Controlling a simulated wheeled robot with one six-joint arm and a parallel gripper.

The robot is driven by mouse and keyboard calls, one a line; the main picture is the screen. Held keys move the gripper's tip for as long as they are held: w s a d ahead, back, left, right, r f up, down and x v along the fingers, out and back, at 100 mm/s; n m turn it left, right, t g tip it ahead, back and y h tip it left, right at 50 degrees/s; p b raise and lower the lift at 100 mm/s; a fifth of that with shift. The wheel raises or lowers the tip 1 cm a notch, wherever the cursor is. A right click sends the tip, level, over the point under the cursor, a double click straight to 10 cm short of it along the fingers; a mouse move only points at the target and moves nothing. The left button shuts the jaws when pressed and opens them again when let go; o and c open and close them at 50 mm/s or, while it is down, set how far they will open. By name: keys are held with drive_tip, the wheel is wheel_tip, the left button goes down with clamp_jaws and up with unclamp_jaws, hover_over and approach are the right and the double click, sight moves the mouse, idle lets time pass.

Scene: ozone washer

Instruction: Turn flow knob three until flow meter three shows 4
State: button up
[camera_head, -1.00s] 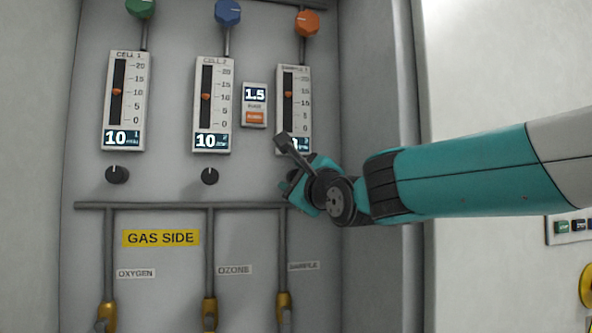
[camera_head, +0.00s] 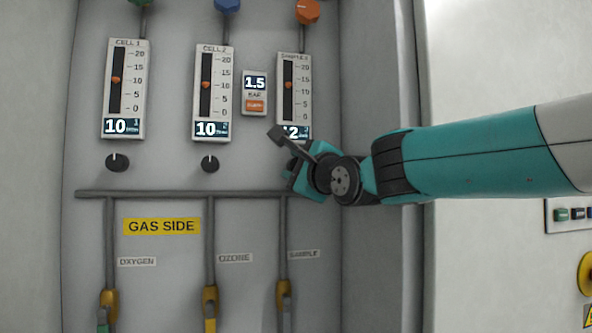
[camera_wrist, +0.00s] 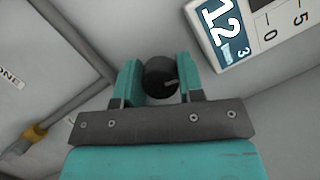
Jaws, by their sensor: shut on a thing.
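Flow meter three (camera_head: 293,95) is the rightmost meter in the head view, labelled as a sample meter. Its display reads 12, and this reading with a small 3 also shows in the wrist view (camera_wrist: 222,30). My gripper (camera_wrist: 160,80) is shut on flow knob three (camera_wrist: 161,76), a black round knob just below that meter. One teal finger lies on each side of the knob, and a light pointer mark shows on its face. In the head view my gripper (camera_head: 300,170) hides the knob and covers part of the display's left side.
Flow meters one (camera_head: 124,90) and two (camera_head: 213,93) both read 10, with black knobs (camera_head: 117,162) and (camera_head: 210,164) below them. A small box (camera_head: 254,92) reads 1.5. A horizontal grey pipe (camera_head: 170,194) runs just under the knobs. A cabinet side wall (camera_head: 375,80) stands right.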

drive_tip(key=n+g, duration=0.1)
drive_tip(key=n, duration=0.2)
drive_tip(key=n+g, duration=0.1)
drive_tip(key=n, duration=0.1)
drive_tip(key=shift+n, duration=0.4)
drive_tip(key=n, duration=0.2)
drive_tip(key=n+g+h, duration=0.1)
drive_tip(key=n, duration=0.2)
drive_tip(key=shift+n+h+p, duration=0.3)
drive_tip(key=shift+p, duration=0.1)
drive_tip(key=n+h+p, duration=0.1)
drive_tip(key=n, duration=0.2)
drive_tip(key=shift+r+n+g+h, duration=0.1)
drive_tip(key=shift+n+g+h, duration=0.2)
drive_tip(key=shift+g, duration=0.1)
drive_tip(key=shift+n+h+p, duration=0.45)
drive_tip(key=shift+n+h, duration=0.25)
drive_tip(key=shift+n, duration=0.5)
drive_tip(key=o, duration=0.6)
drive_tip(key=shift+o, duration=0.2)
